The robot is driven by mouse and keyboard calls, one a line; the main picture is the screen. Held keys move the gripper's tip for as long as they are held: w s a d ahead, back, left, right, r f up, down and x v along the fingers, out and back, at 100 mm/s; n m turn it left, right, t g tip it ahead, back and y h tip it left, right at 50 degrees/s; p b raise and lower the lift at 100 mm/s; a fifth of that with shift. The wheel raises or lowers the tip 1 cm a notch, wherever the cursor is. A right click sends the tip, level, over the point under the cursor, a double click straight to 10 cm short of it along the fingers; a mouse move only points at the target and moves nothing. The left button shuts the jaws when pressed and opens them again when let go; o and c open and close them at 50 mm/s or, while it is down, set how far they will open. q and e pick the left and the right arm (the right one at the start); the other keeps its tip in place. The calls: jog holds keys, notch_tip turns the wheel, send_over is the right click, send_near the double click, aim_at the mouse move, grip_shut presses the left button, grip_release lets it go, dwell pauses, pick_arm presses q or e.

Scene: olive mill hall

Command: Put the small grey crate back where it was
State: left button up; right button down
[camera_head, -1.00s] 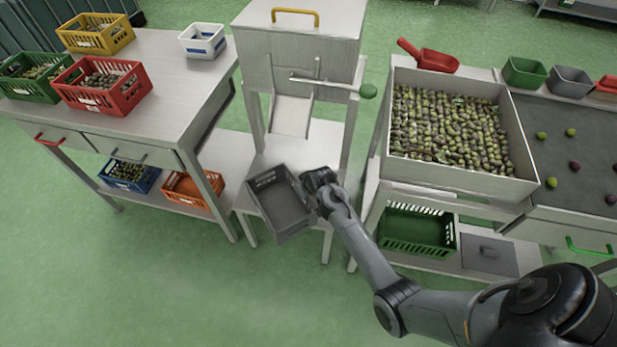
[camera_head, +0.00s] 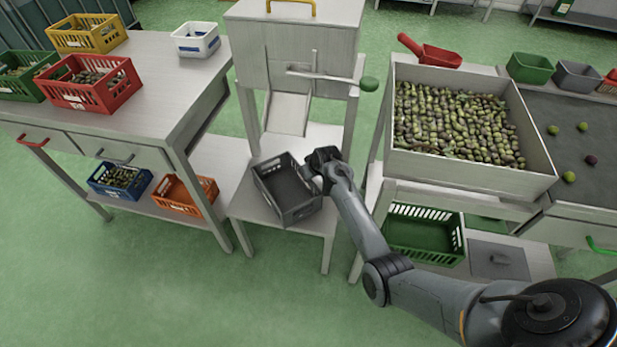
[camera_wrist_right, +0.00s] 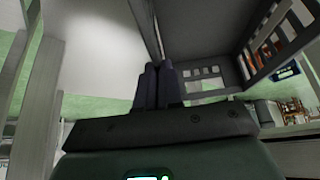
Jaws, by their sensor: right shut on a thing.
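The small grey crate (camera_head: 268,183) is empty and open at the top. It is over the low stand (camera_head: 246,208) in front of the metal hopper's chute, slightly turned; I cannot tell whether it touches the surface. My right gripper (camera_head: 318,172) is shut on the crate's right wall. In the right wrist view the closed fingers (camera_wrist_right: 157,86) pinch the wall of the crate (camera_wrist_right: 205,35), which fills the upper right. My left gripper is not in view.
The metal hopper (camera_head: 290,45) with a green-knobbed lever (camera_head: 368,84) stands behind. An orange crate (camera_head: 183,193) and a blue crate (camera_head: 120,180) sit on the left shelf. A green crate (camera_head: 424,232) is under the olive bin (camera_head: 455,172). Another grey container (camera_head: 577,76) stands far right.

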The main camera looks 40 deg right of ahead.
jog(key=shift+w+f, duration=0.1)
jog(key=shift+f, duration=0.1)
jog(key=c, duration=1.3)
grip_release()
